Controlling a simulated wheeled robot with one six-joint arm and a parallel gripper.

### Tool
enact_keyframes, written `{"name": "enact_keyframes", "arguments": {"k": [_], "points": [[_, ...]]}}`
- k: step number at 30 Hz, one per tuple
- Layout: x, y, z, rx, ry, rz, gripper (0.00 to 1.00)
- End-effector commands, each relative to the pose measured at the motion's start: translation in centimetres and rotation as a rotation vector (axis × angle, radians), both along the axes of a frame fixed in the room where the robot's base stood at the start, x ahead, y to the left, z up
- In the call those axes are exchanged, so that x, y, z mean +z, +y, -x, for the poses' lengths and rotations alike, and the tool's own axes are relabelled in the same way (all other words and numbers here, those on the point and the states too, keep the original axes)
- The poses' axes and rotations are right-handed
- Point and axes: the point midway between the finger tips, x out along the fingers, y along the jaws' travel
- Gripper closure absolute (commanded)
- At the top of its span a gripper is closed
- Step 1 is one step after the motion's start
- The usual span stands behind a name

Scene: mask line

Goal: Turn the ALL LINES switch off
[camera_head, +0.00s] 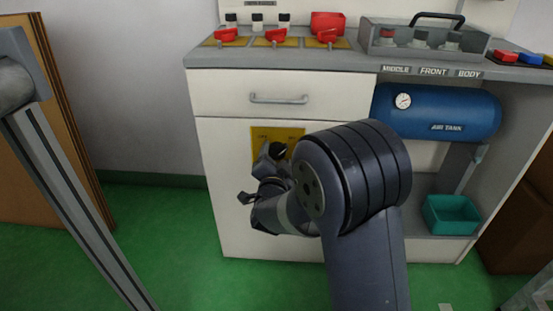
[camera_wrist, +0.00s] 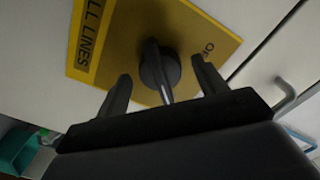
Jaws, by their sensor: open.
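The ALL LINES switch is a black rotary knob (camera_wrist: 158,72) with a light pointer line on a yellow plate (camera_wrist: 205,28). The plate carries "ALL LINES" along its left edge and a partly visible "OF" lettering at its right. My gripper (camera_wrist: 161,72) is open, with one dark finger on each side of the knob. I cannot tell whether either finger touches it. In the head view the yellow plate (camera_head: 264,131) is on the white cabinet door below the drawer, partly hidden by my gripper and arm.
A drawer handle (camera_head: 278,99) sticks out above the plate. A blue air tank (camera_head: 437,112) and a teal bin (camera_head: 451,214) are in the open bay at right. Red valve handles (camera_head: 276,36) and a grey carrier (camera_head: 370,49) are on the counter.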

Motion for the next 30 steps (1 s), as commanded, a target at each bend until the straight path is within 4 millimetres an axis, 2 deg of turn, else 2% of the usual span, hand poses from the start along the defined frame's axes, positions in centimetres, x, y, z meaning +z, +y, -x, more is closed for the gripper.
{"name": "enact_keyframes", "arguments": {"k": [3, 19, 30], "points": [[0.01, -0.01, 0.01, 0.0, 0.0, 0.0, 0.33], [0.01, -0.01, 0.04, 0.0, 0.0, 0.0, 0.76], [0.05, -0.02, 0.05, -0.001, 0.003, 0.059, 0.77]]}}
